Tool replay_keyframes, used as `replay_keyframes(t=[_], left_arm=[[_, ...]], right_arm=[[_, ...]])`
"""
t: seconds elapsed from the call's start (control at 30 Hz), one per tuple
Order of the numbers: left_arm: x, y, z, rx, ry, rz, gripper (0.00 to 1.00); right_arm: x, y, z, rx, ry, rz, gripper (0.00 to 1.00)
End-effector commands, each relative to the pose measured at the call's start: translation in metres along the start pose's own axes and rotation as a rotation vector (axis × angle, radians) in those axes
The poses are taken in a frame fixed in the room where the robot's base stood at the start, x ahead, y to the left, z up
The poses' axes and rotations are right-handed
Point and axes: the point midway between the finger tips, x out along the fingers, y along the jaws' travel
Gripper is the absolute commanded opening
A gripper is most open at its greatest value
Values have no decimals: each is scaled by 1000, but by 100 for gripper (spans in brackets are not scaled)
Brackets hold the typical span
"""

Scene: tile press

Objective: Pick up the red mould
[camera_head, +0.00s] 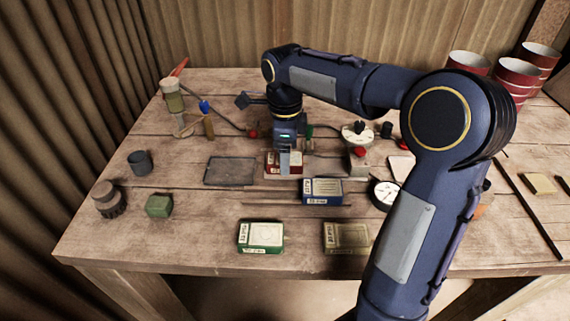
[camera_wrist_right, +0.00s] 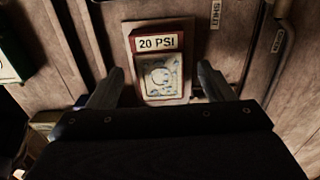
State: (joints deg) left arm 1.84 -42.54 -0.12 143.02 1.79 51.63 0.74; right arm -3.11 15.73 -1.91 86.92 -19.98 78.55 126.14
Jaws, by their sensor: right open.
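The red mould (camera_head: 272,166) lies on the wooden table near the middle, partly hidden behind my right gripper (camera_head: 285,160). In the right wrist view the red mould (camera_wrist_right: 158,62) shows a "20 PSI" label and a pale patterned face. My right gripper (camera_wrist_right: 157,90) points down over it. Its two fingers stand apart, one on each side of the mould, and the mould is not gripped. The left gripper is not in view.
A blue mould (camera_head: 322,191) lies just in front, with a green mould (camera_head: 261,237) and an olive mould (camera_head: 346,237) nearer the front edge. A dark tray (camera_head: 231,171) is to the left. A round gauge (camera_head: 384,195) is to the right. Red cans (camera_head: 516,75) stand at back right.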

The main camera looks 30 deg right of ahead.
Motion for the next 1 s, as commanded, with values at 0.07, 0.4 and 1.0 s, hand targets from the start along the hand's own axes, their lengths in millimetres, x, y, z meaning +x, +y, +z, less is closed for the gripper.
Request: replay_keyframes(t=[0.07,0.4,1.0], left_arm=[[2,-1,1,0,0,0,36],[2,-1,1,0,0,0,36],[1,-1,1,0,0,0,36]], right_arm=[[8,1,0,0,1,2,75],[10,0,0,-1,-1,0,65],[9,0,0,-1,-2,-1,17]])
